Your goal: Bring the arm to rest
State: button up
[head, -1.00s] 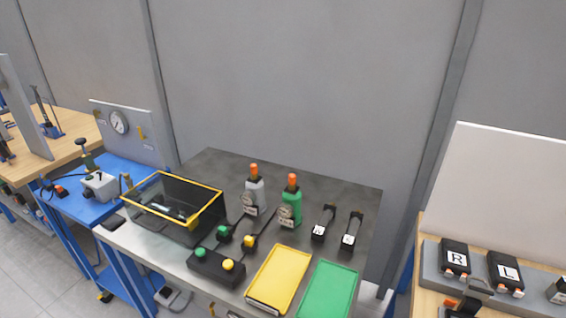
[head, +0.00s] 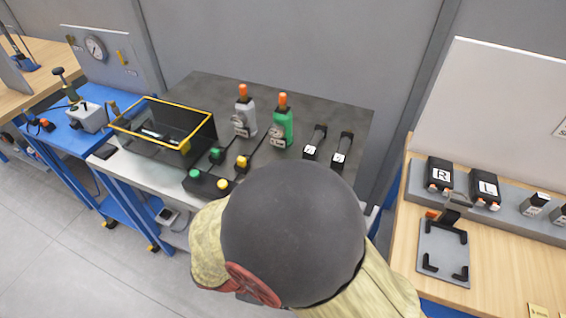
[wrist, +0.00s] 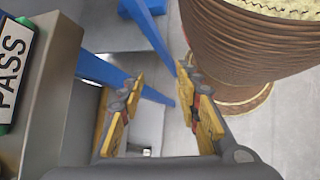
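My arm fills the lower middle of the head view as a large dark rounded link with yellowish parts. It hides the front right of the grey bench. My gripper (wrist: 162,108) shows in the wrist view with its two yellow-padded fingers apart. Nothing is between them; grey floor and blue bench legs show beyond the gap. In the head view the gripper is hidden or not distinguishable.
A PASS label (wrist: 12,62) is close left of my gripper. A wooden bench (head: 395,255) stands right. Floor (head: 60,265) is clear at lower left.

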jog(key=w+d+r+m+y, duration=0.15)
jog(key=r+m+y, duration=0.25)
jog(key=r, duration=0.4)
jog(key=w+d+r+m+y, duration=0.1)
jog(key=d+r+m+y, duration=0.25)
jog(key=r, duration=0.45)
jog(key=d+r+m+t, duration=0.5)
jog(key=d+r+m, duration=0.1)
jog(key=d+r, duration=0.5)
jog(key=shift+w+d+r+y+p, duration=0.25)
jog(key=shift+r+y, duration=0.2)
jog(key=shift+r, duration=0.35)
jog(key=shift+a+m, duration=0.15)
jog(key=shift+m, duration=0.1)
jog(key=shift+c, duration=0.7)
dwell(0.9)
